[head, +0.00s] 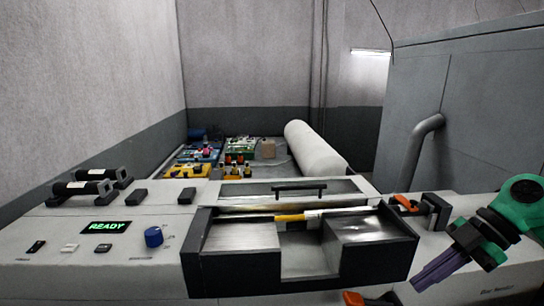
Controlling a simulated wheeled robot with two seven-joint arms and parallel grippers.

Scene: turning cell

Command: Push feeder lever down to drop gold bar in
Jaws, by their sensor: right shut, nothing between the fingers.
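A gold bar (291,217) lies across the open black-framed feeder trough (228,262), with a paler silvery length continuing to its right. An orange handle (404,202) sits at the right rear corner of the feeder beside a black block (435,212). Another orange piece (354,298) on a dark part is cut off by the bottom edge. I cannot tell for sure which of the two is the feeder lever. My right gripper (420,285) has purple fingers, shut and empty, pointing down-left, right of the feeder and apart from both orange parts. My left gripper is out of view.
The left panel has a green READY display (107,227), a blue knob (153,237) and small switches. A black handle (300,189) is on the cover behind the trough. A tall grey cabinet (460,110) stands back right.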

